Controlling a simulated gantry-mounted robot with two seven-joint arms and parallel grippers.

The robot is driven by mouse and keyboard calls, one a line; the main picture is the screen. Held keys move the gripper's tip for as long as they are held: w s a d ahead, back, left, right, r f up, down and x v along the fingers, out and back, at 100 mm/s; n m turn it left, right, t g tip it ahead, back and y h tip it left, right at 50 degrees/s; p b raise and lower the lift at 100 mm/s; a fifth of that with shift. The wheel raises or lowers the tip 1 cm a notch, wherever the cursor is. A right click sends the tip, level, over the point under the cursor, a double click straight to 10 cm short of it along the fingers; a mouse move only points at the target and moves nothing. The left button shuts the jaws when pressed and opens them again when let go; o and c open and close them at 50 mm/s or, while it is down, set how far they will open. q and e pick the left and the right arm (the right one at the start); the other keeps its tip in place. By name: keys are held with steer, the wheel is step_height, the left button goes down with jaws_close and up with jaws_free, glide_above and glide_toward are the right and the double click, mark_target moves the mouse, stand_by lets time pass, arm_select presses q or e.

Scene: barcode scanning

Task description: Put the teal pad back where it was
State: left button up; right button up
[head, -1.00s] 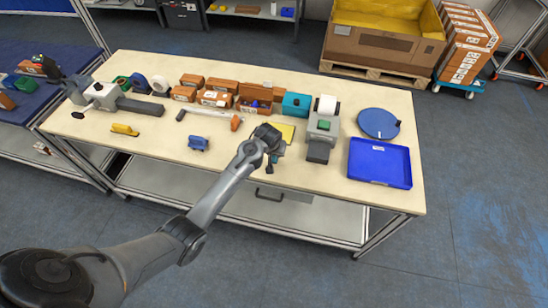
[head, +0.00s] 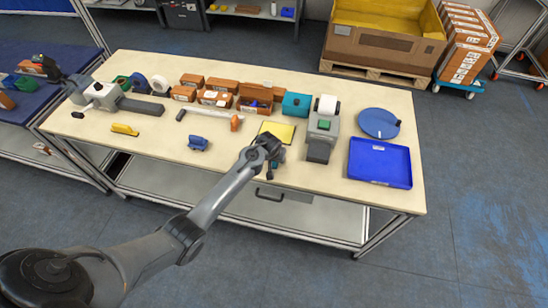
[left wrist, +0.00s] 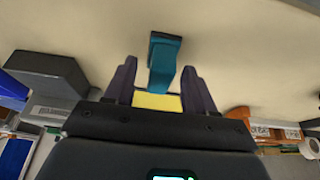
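The teal pad (left wrist: 163,60) shows in the left wrist view as a stem with a wider, darker end, against the pale tabletop. A small teal patch also shows beside my gripper in the head view (head: 275,163). My left gripper (left wrist: 160,72) has its two dark fingers apart, one on each side of the pad, with a gap visible on both sides. In the head view my left gripper (head: 270,170) is low at the near edge of the yellow mat (head: 278,130). My wrist hides part of the mat and most of the pad. My right gripper is not in view.
A grey label printer (head: 321,135) stands right of the mat, with a blue tray (head: 379,163) and a blue disc (head: 379,123) beyond. Brown boxes and a teal box (head: 296,104) line the back. A small blue item (head: 198,143) lies left. The table's front edge is close.

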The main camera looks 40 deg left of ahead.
arm_select(q)
steer(key=shift+s+d+r, duration=0.1)
steer(key=shift+r, duration=0.5)
steer(key=p+v, duration=0.1)
steer(key=v, duration=1)
steer(key=s+d+m+h, duration=0.1)
steer(key=s+d+m, duration=0.2)
steer(key=s+d, duration=0.4)
steer(key=s+d+m+h, duration=0.1)
steer(key=s+d+m, duration=0.3)
steer(key=s, duration=1.8)
steer(key=d, duration=0.3)
steer(key=shift+d+g, duration=0.15)
steer(key=shift+g, duration=0.15)
steer(key=shift+s+f, duration=0.1)
steer(key=shift+s, duration=0.05)
